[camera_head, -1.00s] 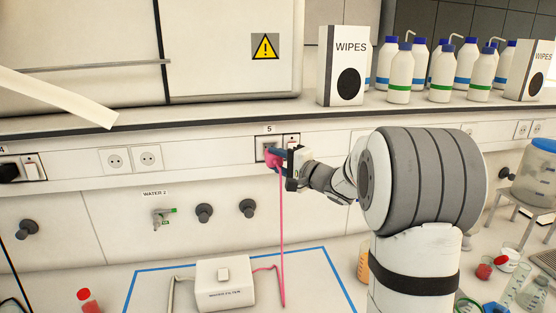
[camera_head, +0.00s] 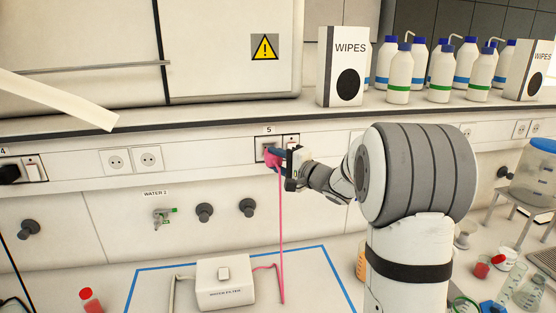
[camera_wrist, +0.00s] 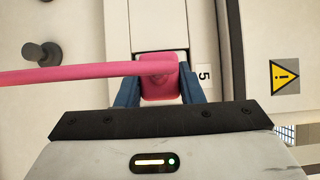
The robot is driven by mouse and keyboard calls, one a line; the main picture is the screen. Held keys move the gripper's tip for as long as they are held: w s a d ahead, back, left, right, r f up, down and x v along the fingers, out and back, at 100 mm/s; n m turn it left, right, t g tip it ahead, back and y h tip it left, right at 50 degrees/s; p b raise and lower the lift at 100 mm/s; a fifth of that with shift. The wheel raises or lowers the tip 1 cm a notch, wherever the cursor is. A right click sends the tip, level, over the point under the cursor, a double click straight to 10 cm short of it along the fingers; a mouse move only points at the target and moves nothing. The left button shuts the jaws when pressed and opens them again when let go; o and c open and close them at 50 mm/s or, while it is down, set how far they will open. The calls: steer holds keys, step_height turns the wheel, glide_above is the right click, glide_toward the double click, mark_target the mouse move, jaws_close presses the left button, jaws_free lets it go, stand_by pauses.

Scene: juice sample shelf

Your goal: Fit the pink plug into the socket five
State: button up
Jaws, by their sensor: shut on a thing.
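The pink plug (camera_wrist: 160,88) is between the blue fingers of my gripper (camera_wrist: 160,93), which is shut on it. In the head view the plug (camera_head: 273,157) is right at socket five (camera_head: 267,142), below the "5" label, and covers the socket's lower part. In the wrist view the plug overlaps the socket plate (camera_wrist: 158,30); I cannot tell how deep it sits. The pink cord (camera_head: 282,230) hangs from the plug to the white water filter box (camera_head: 224,284) on the bench.
A switch is just right of socket five, partly behind my gripper. Empty double sockets (camera_head: 132,159) are to the left. Taps and dark knobs (camera_head: 204,212) stick out of the wall below. A shelf with a wipes box (camera_head: 343,66) and bottles is above.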

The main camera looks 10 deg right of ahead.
steer(key=shift+w+p, duration=0.45)
steer(key=shift+w, duration=0.2)
steer(key=shift+p, duration=0.45)
steer(key=shift+w, duration=1.05)
stand_by(0.8)
steer(key=o, duration=1.2)
steer(key=shift+o, duration=0.2)
steer(key=shift+s+d, duration=0.1)
